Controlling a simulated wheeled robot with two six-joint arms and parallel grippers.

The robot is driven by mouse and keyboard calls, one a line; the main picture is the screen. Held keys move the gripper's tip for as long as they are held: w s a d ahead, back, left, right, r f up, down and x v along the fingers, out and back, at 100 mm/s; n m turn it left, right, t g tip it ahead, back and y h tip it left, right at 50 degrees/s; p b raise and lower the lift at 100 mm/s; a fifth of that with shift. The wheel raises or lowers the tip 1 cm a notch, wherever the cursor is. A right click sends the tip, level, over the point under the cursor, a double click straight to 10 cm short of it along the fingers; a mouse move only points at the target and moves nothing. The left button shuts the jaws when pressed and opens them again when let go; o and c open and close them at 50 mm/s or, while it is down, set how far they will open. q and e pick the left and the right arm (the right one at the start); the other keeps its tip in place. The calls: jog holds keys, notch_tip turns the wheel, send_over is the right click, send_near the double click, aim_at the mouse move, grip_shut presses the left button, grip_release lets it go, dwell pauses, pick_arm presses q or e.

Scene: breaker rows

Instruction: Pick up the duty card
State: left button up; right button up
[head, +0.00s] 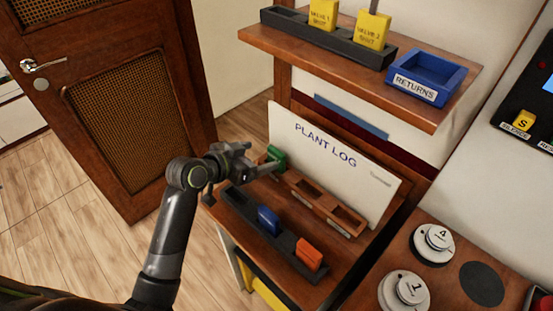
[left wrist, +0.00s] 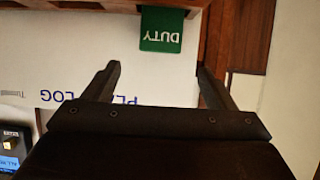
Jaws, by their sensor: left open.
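The green duty card (head: 276,156) stands at the left end of the brown slotted holder (head: 307,192), in front of the plant log board (head: 338,157). In the left wrist view the green card (left wrist: 161,29) shows its DUTY lettering upside down at the top. My left gripper (head: 260,168) is open, close to the card. In the left wrist view its two fingers (left wrist: 158,75) point toward the card, one to each side, with the card beyond the tips. My right gripper is not in view.
A dark rack (head: 284,247) with a blue card (head: 268,220) and an orange card (head: 309,254) lies in front of the holder. Above is a shelf (head: 300,55) with yellow cards and a blue returns tray (head: 427,77). Round numbered weights (head: 433,243) sit at the right.

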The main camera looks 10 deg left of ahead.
aim_at(274, 154)
pick_arm(q)
jog(key=shift+f+p+x, duration=0.2)
jog(key=shift+p+x, duration=0.15)
jog(key=shift+x, duration=1.2)
jog(key=shift+f+p+x, duration=0.15)
jog(key=shift+p+x, duration=0.2)
jog(key=shift+x, duration=1.2)
jog(key=shift+s+a, duration=0.15)
jog(key=shift+c, duration=0.2)
jog(key=c, duration=1)
jog(key=shift+c, duration=0.2)
